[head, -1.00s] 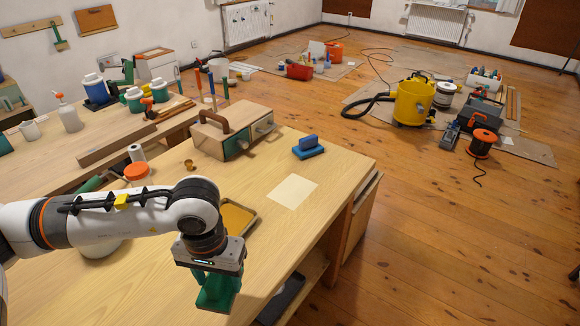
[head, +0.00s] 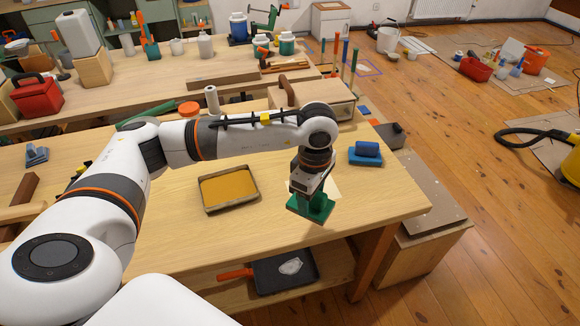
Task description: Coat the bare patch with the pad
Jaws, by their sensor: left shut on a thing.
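My left gripper (head: 313,190) is shut on a green pad (head: 310,207), held flat face down by its upright grip. The pad is at or just above the wooden workbench (head: 200,239), at the near side of the pale bare patch (head: 333,187). The gripper and pad hide much of the patch; I cannot tell whether the pad touches the wood. A shallow tray (head: 207,209) of orange-yellow coating lies to the left of the pad. My right gripper is not in view.
A blue block with a handle (head: 366,153) sits right of the patch. A wooden toolbox (head: 335,103) stands behind my arm. A black pan with an orange handle (head: 285,272) lies on the shelf below. The bench between tray and front edge is clear.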

